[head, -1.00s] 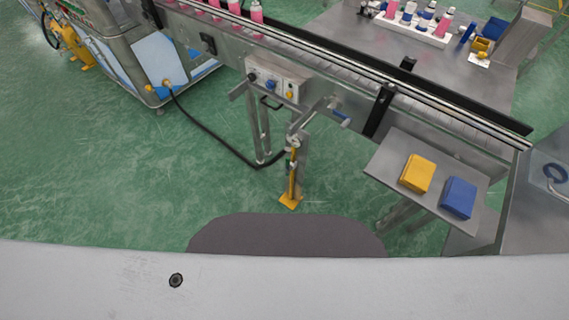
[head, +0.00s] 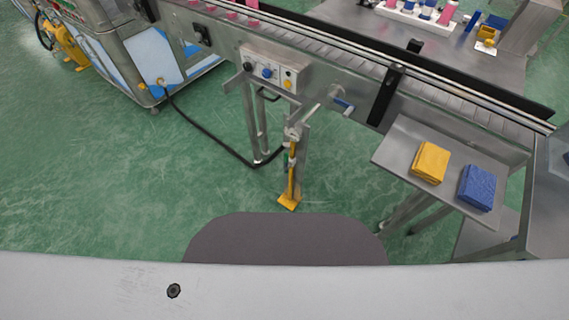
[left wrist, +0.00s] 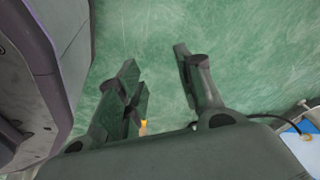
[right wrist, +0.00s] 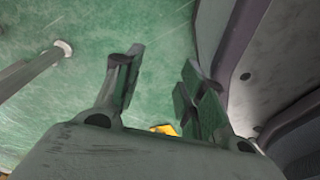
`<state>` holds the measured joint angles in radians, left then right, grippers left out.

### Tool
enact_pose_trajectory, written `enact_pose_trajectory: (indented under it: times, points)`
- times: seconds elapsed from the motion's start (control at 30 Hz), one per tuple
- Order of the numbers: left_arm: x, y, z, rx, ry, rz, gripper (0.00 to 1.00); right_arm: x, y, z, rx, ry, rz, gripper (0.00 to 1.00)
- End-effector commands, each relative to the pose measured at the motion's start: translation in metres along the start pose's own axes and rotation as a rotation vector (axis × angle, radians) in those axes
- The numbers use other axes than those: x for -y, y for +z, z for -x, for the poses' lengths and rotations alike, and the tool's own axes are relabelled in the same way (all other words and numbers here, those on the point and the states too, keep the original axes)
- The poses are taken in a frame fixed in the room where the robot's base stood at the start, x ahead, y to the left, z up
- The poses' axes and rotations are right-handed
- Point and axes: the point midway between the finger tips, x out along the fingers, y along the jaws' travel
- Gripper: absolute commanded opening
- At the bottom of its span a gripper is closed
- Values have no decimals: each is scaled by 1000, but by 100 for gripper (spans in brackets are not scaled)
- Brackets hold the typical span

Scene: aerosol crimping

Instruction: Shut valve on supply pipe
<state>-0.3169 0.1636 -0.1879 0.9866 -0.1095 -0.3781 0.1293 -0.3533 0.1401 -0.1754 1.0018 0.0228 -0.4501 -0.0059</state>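A yellow upright supply pipe (head: 291,180) stands on the floor by a conveyor leg in the head view. A pale fitting (head: 292,133) sits near its top, and a black hose (head: 215,137) runs from it to the machine at left. The valve's handle is too small to make out clearly. My left gripper (left wrist: 160,82) is open and empty over the green floor in the left wrist view. My right gripper (right wrist: 160,78) is open and empty over the floor in the right wrist view. Neither gripper shows in the head view.
A conveyor (head: 330,85) crosses the back with a control box (head: 272,72) and a blue-handled crank (head: 343,104) on its side. A side shelf (head: 395,150) holds a yellow cloth (head: 430,162) and a blue cloth (head: 477,187). Green floor lies open left of the pipe.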

Motion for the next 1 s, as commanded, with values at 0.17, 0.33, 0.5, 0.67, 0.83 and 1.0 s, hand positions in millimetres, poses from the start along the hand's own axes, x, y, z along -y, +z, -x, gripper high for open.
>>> enact_pose_trajectory:
  times: [0.17, 0.33, 0.5, 0.67, 0.83, 1.0]
  points:
    - [10, -51, -13, -120, -31, 7, 37, 11, -19, -11, -37, -19, -13, 40]
    - [18, -100, -15, -241, -49, 14, 37, 21, -36, -14, -72, -39, -25, 40]
    - [23, -146, -12, -363, -56, 21, 37, 31, -54, -16, -108, -62, -37, 40]
    - [22, -188, -6, -475, -49, 24, 37, 41, -68, -16, -141, -84, -47, 40]
    - [19, -229, 6, -592, -32, 25, 37, 51, -84, -15, -175, -109, -57, 40]
    - [12, -266, 20, -704, -5, 20, 37, 61, -99, -12, -211, -135, -66, 40]
